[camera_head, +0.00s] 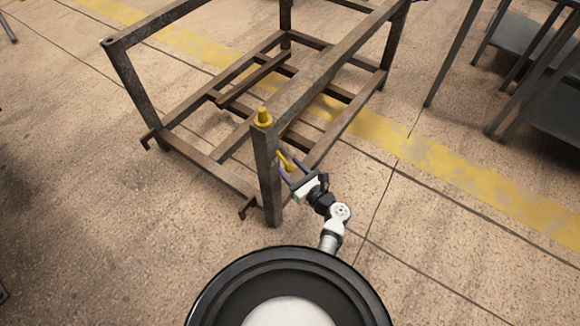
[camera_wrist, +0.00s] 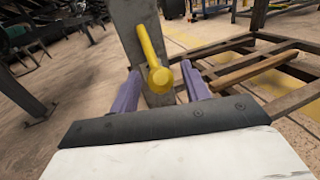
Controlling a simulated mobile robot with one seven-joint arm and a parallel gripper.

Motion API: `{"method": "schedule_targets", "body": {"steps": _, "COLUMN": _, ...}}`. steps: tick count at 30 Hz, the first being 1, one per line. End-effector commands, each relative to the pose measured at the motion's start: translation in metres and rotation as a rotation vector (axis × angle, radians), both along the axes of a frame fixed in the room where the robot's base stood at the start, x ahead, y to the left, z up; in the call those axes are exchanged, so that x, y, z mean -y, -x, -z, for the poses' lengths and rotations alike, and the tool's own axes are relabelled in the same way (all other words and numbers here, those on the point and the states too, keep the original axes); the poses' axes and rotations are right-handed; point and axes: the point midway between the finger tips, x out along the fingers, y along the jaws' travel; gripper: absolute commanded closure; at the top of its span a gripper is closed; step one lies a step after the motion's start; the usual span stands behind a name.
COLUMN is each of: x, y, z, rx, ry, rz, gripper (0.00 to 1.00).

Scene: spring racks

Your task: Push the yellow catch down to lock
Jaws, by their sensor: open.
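The yellow catch (camera_wrist: 151,52) is a short bar on the side of the rack's corner post, with a rounded end towards the camera. In the wrist view it slants from the upper left down to the rounded end. In the head view the yellow catch (camera_head: 285,159) is small and partly hidden by my gripper. My gripper (camera_head: 291,168) has purple fingers, spread apart beside the post. In the wrist view my gripper (camera_wrist: 161,84) is open, with the catch's rounded end showing between the fingers. I cannot tell whether either finger touches it.
Dark shelving (camera_head: 535,70) stands at the upper right. The floor (camera_head: 450,260) to the right of my arm is clear.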

Motion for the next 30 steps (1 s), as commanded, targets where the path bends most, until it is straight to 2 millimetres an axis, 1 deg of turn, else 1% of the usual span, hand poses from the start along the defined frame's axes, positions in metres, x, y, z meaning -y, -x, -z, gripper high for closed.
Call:
{"method": "schedule_targets", "body": {"steps": 4, "x": -0.0053, "y": -0.0063, "z": 0.0000, "rx": -0.001, "ry": 0.001, "rz": -0.001, "gripper": 0.54}}
{"method": "schedule_targets", "body": {"steps": 11, "x": -0.0057, "y": -0.0067, "z": 0.0001, "rx": 0.000, "ry": 0.000, "rz": 0.000, "gripper": 0.54}}
{"method": "schedule_targets", "body": {"steps": 12, "x": -0.0055, "y": -0.0067, "z": 0.0001, "rx": 0.000, "ry": 0.000, "rz": 0.000, "gripper": 0.55}}
{"method": "schedule_targets", "body": {"steps": 22, "x": -0.0052, "y": -0.0065, "z": 0.0000, "rx": 0.001, "ry": 0.001, "rz": 0.000, "gripper": 0.98}}
{"method": "schedule_targets", "body": {"steps": 23, "x": -0.0053, "y": -0.0064, "z": 0.0000, "rx": 0.001, "ry": 0.001, "rz": 0.000, "gripper": 1.00}}
{"method": "schedule_targets", "body": {"steps": 30, "x": -0.0049, "y": -0.0062, "z": -0.0025, "rx": -0.003, "ry": 0.005, "rz": 0.000, "gripper": 1.00}}
